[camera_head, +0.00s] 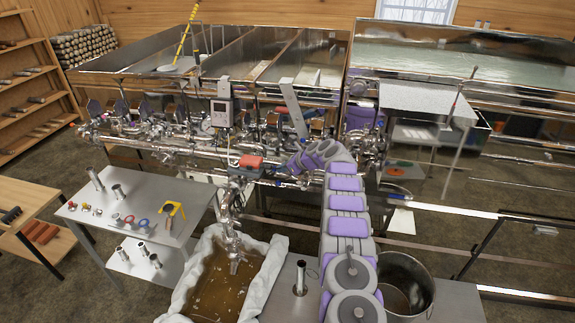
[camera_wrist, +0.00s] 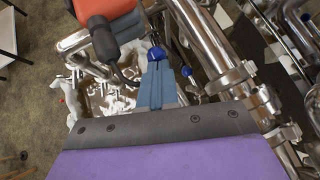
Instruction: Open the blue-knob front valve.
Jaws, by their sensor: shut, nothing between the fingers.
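In the wrist view, my gripper (camera_wrist: 157,68) is shut, with its two grey-blue fingers together and nothing between them. A round blue knob (camera_wrist: 155,54) shows right at the fingertips; I cannot tell whether they touch it. A second, smaller blue knob (camera_wrist: 186,71) sits just right of the fingers, beside a steel pipe (camera_wrist: 208,50). In the head view, my purple and grey arm reaches forward to the evaporator's front pipework (camera_head: 180,150). My fingertips and the blue knobs are too small or hidden to make out clearly there.
A red-orange box (camera_head: 250,162) with a dark handle sits on the pipework left of my gripper; it also shows in the wrist view (camera_wrist: 100,8). Below is a cloth-lined tub of brown liquid (camera_head: 215,285). A steel side table (camera_head: 125,205) stands left, a metal bucket (camera_head: 415,270) right.

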